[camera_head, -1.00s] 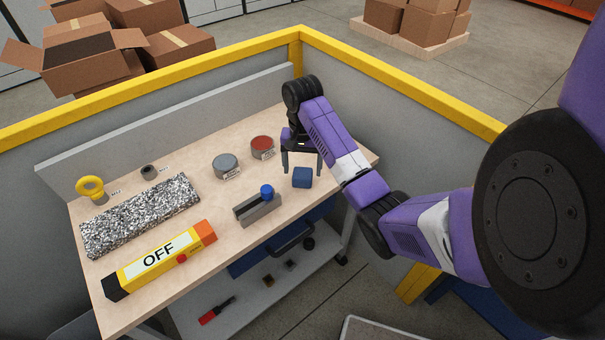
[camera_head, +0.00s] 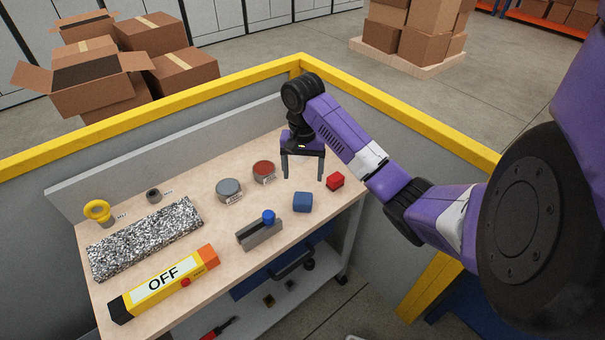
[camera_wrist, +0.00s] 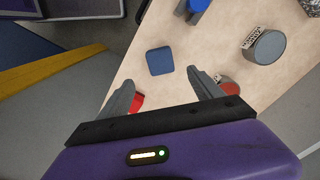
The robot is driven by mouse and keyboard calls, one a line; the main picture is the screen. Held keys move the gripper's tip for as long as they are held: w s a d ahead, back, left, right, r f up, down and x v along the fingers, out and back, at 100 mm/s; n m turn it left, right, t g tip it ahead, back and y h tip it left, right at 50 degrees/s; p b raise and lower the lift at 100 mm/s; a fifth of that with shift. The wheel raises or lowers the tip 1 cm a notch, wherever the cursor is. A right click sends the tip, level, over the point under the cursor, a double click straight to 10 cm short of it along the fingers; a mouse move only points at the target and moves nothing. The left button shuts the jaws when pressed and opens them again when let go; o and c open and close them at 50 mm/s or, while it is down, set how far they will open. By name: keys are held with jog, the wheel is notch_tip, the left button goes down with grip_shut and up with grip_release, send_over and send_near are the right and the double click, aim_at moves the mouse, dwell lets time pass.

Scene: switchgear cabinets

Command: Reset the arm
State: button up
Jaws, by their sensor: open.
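My gripper (camera_head: 302,168) is open and empty, hanging above the right part of the wooden table (camera_head: 200,260). Its fingers also show in the wrist view (camera_wrist: 160,90), with nothing between the tips but table further below. A blue block (camera_head: 303,202) lies on the table in front of the gripper; it also shows in the wrist view (camera_wrist: 160,60). A red block (camera_head: 335,181) lies to the right of the gripper near the table edge, partly hidden by a finger in the wrist view (camera_wrist: 137,102).
A red-topped cylinder (camera_head: 264,172) and a grey one (camera_head: 229,189) stand left of the gripper. Yellow-topped walls (camera_head: 400,115) stand behind.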

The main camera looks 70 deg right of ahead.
dwell(0.6)
jog(key=w+d+r+n+t+h, duration=0.2)
jog(key=w+r+t, duration=0.1)
jog(key=w, duration=0.3)
jog(key=w+d+r+n+t+h, duration=0.1)
jog(key=w+d+r+t, duration=0.1)
jog(key=w+r+t, duration=0.3)
jog(key=w+a+r+n+t+h+b, duration=0.1)
jog(key=w+a+t+h, duration=0.2)
jog(key=a, duration=0.5)
jog(key=w+a+r+n+t+b, duration=0.1)
jog(key=w+a+r+t, duration=0.1)
jog(key=w+a+t, duration=0.4)
jog(key=s+a+f+n+h+b, duration=0.2)
jog(key=s+a+f+b, duration=0.15)
jog(key=s+a, duration=1.4)
jog(key=s+a+f+n+y, duration=0.2)
jog(key=s+a, duration=0.1)
jog(key=s, duration=0.3)
jog(key=s+a+f+n+g+y+b, duration=0.1)
jog(key=s+a+f+n+y, duration=0.1)
jog(key=s, duration=0.5)
jog(key=s+a+f+n+g+y+b, duration=0.1)
jog(key=s+a+f+n+y, duration=0.1)
jog(key=s+a+n+y, duration=0.2)
jog(key=shift+s+a+f, duration=0.35)
jog(key=shift+s+a, duration=0.85)
